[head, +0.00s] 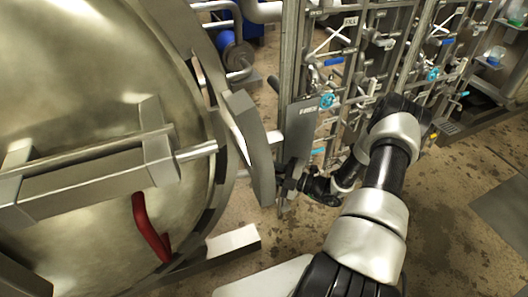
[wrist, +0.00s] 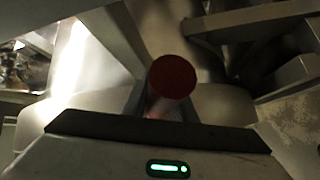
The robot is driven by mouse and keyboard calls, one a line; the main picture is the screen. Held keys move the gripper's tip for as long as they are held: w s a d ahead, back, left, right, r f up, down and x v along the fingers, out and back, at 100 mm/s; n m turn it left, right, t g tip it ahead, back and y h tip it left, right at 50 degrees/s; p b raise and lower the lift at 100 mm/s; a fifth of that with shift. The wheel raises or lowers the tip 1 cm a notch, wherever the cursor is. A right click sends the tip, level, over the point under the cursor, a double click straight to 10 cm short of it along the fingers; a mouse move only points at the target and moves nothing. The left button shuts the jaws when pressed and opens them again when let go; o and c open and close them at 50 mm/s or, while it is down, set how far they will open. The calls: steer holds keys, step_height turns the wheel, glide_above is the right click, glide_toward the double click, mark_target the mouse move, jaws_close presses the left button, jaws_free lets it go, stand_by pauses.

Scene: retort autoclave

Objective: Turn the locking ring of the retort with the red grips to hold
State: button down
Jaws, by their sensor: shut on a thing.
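The retort's big round steel door (head: 90,60) fills the left of the head view. The locking ring (head: 238,190) curves around its right edge. A red bar handle (head: 146,228) shows on the lower part of the door. My gripper (head: 287,186) is at the right of the ring, beside a curved steel plate (head: 252,140). In the wrist view, the round end of a red grip (wrist: 172,77) stands between the fingers of my gripper (wrist: 162,105), which is shut on it. In the head view this grip is hidden, and its joint to the ring cannot be seen.
A grey panel with a label (head: 298,135) stands just behind my gripper. A rack of pipes with blue valve wheels (head: 327,101) stands behind my arm. A steel beam (head: 233,243) lies low beside the door. Stained floor (head: 440,215) is clear at the right.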

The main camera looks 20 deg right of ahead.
steer(key=shift+m+t, duration=0.3)
steer(key=shift+t, duration=0.1)
steer(key=f, duration=0.1)
steer(key=a+f, duration=0.1)
steer(key=f, duration=0.1)
steer(key=f+b, duration=0.1)
steer(key=shift+s+a+f, duration=0.2)
steer(key=shift+a+f, duration=0.05)
steer(key=shift+a, duration=0.05)
steer(key=c, duration=1.5)
jaws_free()
steer(key=shift+f, duration=0.15)
steer(key=shift+o, duration=0.2)
steer(key=shift+w, duration=0.1)
steer(key=shift+r, duration=0.25)
steer(key=shift+d, duration=0.1)
